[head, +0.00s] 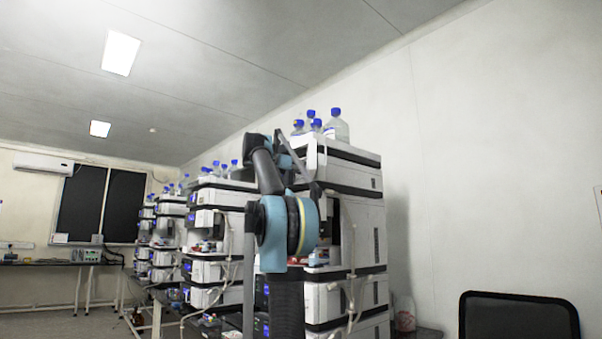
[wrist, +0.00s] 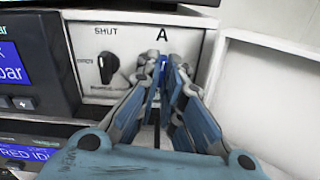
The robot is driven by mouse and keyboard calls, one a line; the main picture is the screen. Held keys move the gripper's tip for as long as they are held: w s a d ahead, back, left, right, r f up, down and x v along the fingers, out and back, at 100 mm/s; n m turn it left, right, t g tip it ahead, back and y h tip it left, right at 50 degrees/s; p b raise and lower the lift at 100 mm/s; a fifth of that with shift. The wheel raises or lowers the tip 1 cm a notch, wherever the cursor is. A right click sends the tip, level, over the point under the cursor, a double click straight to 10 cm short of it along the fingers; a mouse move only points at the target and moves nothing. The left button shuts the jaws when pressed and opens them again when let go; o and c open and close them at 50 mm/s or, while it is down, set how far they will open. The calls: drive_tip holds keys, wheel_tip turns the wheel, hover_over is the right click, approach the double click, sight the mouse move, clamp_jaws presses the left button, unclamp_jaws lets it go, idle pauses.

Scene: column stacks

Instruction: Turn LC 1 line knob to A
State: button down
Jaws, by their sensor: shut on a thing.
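In the wrist view, a white panel carries a large letter A above my gripper (wrist: 164,66). My gripper is shut on a knob at the panel below the A, which I take to be the line knob. The fingertips hide nearly all of it; only a small blue bit (wrist: 163,61) shows between them. Which way the knob points cannot be told. In the head view, my arm reaches to the nearest column stack (head: 355,225), and my gripper cannot be made out there.
A black knob (wrist: 107,67) with SHUT printed above it sits on the same panel, left of my fingers. Blue-lit displays (wrist: 22,64) are farther left. A white panel edge (wrist: 262,88) stands close on the right. Blue-capped bottles (head: 337,128) stand on top of the stack.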

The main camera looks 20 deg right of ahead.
drive_tip(key=shift+n, duration=0.8)
drive_tip(key=shift+w, duration=0.1)
drive_tip(key=c, duration=1.7)
unclamp_jaws()
drive_tip(key=shift+a, duration=0.1)
drive_tip(key=v, duration=1.2)
